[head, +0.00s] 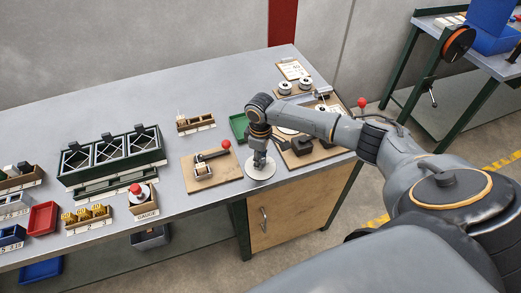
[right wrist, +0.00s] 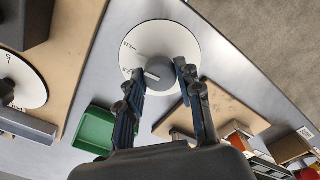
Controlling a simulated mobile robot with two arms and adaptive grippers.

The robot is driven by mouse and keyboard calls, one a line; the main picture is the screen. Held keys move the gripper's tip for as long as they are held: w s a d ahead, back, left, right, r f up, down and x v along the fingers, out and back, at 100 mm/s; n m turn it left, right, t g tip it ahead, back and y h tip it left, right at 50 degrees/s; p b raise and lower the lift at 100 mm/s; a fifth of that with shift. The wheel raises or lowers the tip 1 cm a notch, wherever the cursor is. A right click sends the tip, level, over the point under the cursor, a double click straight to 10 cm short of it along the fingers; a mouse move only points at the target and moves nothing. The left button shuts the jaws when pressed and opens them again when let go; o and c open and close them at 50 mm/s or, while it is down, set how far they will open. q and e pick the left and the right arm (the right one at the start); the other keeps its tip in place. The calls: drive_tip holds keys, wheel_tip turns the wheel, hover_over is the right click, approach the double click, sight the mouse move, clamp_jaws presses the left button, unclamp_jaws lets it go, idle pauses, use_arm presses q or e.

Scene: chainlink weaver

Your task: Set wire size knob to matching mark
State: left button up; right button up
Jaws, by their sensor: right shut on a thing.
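A round white dial plate (head: 262,172) lies at the front edge of the bench, beside a wooden board. It also shows in the right wrist view (right wrist: 185,38), with small dark marks and print along its left side, too small to read surely. A dark grey round knob (right wrist: 158,74) sits on the dial, with a pale pointer line towards its left side. My right gripper (head: 260,160) points down over the dial. Its two fingers stand on either side of the knob and are shut on it. The gripper hides the knob in the head view. My left gripper is not in view.
A board with a red-knobbed lever (head: 226,144) lies left of the dial. A green tray (head: 239,127) stands behind. Another white dial (right wrist: 22,82) and dark blocks sit close by on a second board.

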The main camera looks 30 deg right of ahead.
drive_tip(key=shift+m+p, duration=0.45)
drive_tip(key=shift+m, duration=0.15)
drive_tip(key=o, duration=1.2)
drive_tip(key=shift+c, duration=0.2)
wheel_tip(320, 180, up, 12)
